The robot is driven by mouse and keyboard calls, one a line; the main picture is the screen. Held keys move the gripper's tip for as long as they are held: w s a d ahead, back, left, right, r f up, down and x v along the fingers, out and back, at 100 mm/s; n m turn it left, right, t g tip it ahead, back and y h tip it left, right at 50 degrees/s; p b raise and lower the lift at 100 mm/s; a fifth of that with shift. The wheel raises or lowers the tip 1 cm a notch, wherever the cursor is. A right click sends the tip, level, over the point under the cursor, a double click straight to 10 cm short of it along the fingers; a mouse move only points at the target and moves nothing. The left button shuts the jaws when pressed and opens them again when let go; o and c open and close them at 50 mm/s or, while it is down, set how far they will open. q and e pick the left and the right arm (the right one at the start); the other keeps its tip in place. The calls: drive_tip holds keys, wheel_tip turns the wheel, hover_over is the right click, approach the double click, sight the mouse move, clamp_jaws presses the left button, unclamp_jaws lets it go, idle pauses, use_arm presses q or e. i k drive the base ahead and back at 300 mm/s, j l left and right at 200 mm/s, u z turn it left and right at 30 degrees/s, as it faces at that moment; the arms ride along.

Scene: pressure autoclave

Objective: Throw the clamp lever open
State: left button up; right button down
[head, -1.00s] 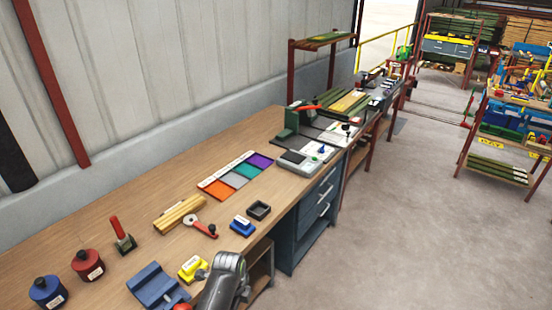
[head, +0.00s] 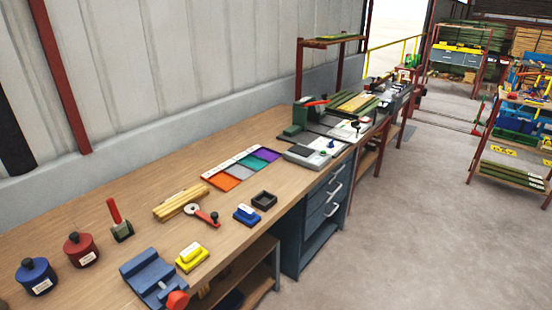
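A small upright red lever (head: 114,210) stands on a dark green block (head: 122,232) on the left part of the wooden bench. It leans slightly and looks like a clamp lever, but I cannot tell for sure. Another red lever (head: 317,102) shows on a green bench device (head: 300,118) farther back. A blue vise-like block (head: 147,270) with a round red knob (head: 177,300) sits at the front edge. Neither of my grippers is in view.
The wooden bench (head: 60,235) also holds blue (head: 38,280) and red (head: 81,252) canisters, wood strips (head: 180,204), a red-handled tool (head: 207,217), yellow (head: 191,258) and blue (head: 246,215) blocks, a black tray (head: 264,201) and a colored tray (head: 228,180). Open floor (head: 420,240) lies right.

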sight(192, 209)
drive_tip(key=i+l+u, duration=0.1)
drive_tip(key=u, duration=0.45)
drive_tip(key=i+l+u, duration=0.2)
drive_tip(key=l, duration=0.15)
drive_tip(key=i+l+u, duration=0.15)
drive_tip(key=l, duration=0.25)
drive_tip(key=i+l+u, duration=0.2)
drive_tip(key=l, duration=0.2)
drive_tip(key=l+u, duration=0.15)
drive_tip(key=l, duration=0.25)
drive_tip(key=i+l, duration=0.1)
drive_tip(key=l, duration=0.45)
drive_tip(key=i, duration=0.05)
